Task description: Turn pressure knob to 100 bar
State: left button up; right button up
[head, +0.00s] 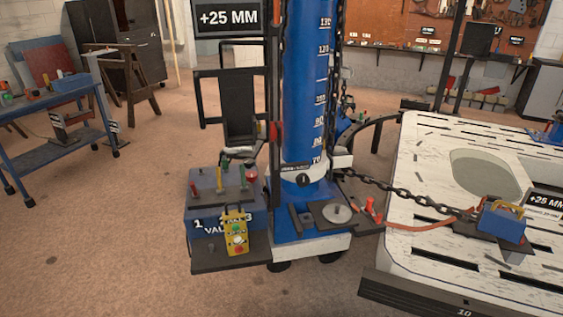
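A small round black knob (303,180) with a light mark sits low on the front of the blue column (306,100). It may be the pressure knob. A dark label strip (297,166) lies just above it, and its text is too small to read. White numbers run up the column, from 70 just above the knob to 130 near the top. I cannot read a bar setting at the knob. Neither of my grippers is in the head view.
Left of the column stands a blue valve box (207,222) with levers and a yellow button pendant (236,240). A chain (400,190) runs right to a blue clamp (502,222) on the white slotted bench (430,150). Floor in front is clear.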

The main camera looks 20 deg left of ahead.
aim_at(249, 163)
jog(key=i+j+z, duration=0.1)
jog(key=j, duration=0.25)
jog(key=i+j+z, duration=0.1)
jog(key=i+j, duration=0.15)
jog(key=i+j+z, duration=0.1)
jog(key=j, duration=0.35)
jog(key=i+j+z, duration=0.1)
jog(key=i+j, duration=0.15)
jog(key=j, duration=0.15)
jog(key=j+z, duration=0.15)
jog(key=j, duration=0.5)
jog(key=j+z, duration=0.15)
jog(key=j, duration=0.5)
jog(key=j+z, duration=0.15)
jog(key=j, duration=0.45)
jog(key=k+j+z, duration=0.2)
jog(key=j, duration=0.45)
jog(key=j+z, duration=0.15)
jog(key=j, duration=0.45)
jog(key=j+z, duration=0.15)
jog(key=j, duration=0.35)
jog(key=j+z, duration=0.1)
jog(key=j, duration=0.4)
jog(key=k+j+z, duration=0.15)
jog(key=j, duration=0.35)
jog(key=j+z, duration=0.1)
jog(key=j, duration=0.35)
jog(key=k+j+z, duration=0.15)
jog(key=j, duration=0.35)
